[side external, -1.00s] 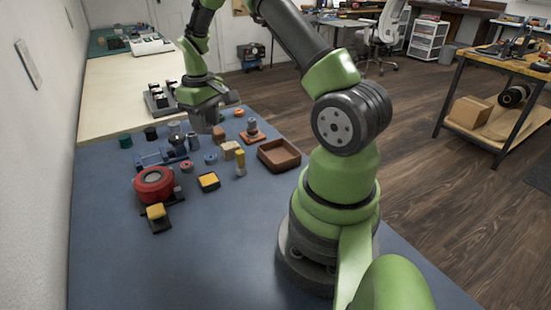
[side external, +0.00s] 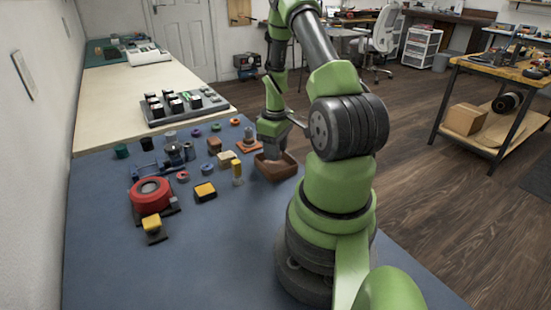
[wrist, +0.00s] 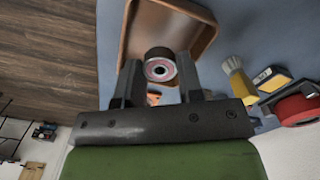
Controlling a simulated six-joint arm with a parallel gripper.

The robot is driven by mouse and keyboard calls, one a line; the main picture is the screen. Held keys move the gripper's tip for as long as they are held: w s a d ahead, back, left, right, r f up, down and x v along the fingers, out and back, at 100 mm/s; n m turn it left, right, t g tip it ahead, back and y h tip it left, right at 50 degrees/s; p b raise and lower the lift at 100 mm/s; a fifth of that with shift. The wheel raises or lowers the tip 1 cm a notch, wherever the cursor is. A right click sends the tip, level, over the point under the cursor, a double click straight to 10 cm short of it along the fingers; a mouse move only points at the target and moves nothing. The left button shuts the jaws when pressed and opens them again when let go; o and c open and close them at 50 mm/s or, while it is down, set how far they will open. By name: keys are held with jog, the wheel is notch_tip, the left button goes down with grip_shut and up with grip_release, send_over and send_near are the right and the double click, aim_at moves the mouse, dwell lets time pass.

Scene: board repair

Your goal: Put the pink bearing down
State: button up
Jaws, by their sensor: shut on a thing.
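My gripper (wrist: 160,85) is shut on the pink bearing (wrist: 160,69), a short dark cylinder with a pinkish ring on its face. The bearing sits between the fingertips in the wrist view. Behind it is the brown wooden tray (wrist: 196,48), whose inside looks empty apart from what the bearing and fingers hide. In the side view my gripper (side external: 271,158) points down at the tray (side external: 290,173), hiding its far part. The bearing cannot be made out there, and I cannot tell whether it touches the tray floor.
Left of the tray stand a yellow-handled brush (side external: 237,174), a tan block (side external: 225,158) and an orange-based part (side external: 249,146). Farther left are a yellow-topped box (side external: 205,191) and a red tape roll (side external: 151,195). The blue mat in front (side external: 215,250) is clear.

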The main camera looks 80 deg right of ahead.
jog(key=shift+f, duration=1.5)
jog(key=shift+f, duration=0.15)
jog(key=o, duration=0.6)
jog(key=shift+c, duration=0.2)
